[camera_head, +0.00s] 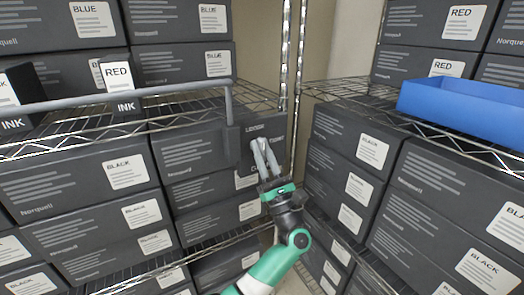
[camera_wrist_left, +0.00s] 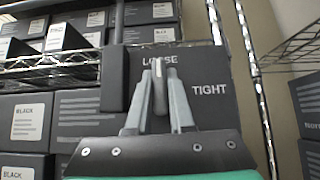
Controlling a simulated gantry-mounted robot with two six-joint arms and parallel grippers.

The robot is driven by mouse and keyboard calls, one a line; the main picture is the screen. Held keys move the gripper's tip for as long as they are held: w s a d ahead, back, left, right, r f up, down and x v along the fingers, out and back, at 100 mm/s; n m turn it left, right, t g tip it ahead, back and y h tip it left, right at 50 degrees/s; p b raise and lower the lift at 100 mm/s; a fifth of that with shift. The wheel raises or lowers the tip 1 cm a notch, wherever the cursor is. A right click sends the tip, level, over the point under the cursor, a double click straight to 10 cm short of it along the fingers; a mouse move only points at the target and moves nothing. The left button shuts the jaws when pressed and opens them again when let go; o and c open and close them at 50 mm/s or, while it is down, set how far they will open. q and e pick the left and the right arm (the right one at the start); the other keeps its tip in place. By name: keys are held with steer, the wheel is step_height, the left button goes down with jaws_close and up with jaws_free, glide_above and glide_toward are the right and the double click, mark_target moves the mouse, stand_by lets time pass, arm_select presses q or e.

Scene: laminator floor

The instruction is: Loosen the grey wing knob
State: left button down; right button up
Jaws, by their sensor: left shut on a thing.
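The grey wing knob (camera_wrist_left: 159,90) sits on a dark panel (camera_wrist_left: 215,115) marked LOOSE above it and TIGHT to its right. Its wing stands near upright, toward LOOSE. My left gripper (camera_wrist_left: 161,97) is shut on the knob, one finger on each side. In the head view my left gripper (camera_head: 264,155) reaches up to the panel (camera_head: 272,126) beside the rack post. The fingers hide most of the knob there. My right gripper is in neither view.
A grey bar (camera_head: 130,97) runs along the left shelf front and bends down beside the panel. Black ink boxes (camera_head: 80,185) fill the racks on both sides. Two small INK boxes (camera_head: 118,87) stand on the left shelf. A blue tray (camera_head: 455,106) sits on the right shelf.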

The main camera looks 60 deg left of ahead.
arm_select(q)
steer(key=shift+a+f, duration=0.15)
steer(key=shift+f, duration=0.15)
steer(key=c, duration=1.2)
jaws_free()
steer(key=o, duration=0.4)
steer(key=shift+r, duration=0.15)
steer(key=shift+d, duration=0.2)
steer(key=v, duration=1.1)
steer(key=shift+f, duration=0.25)
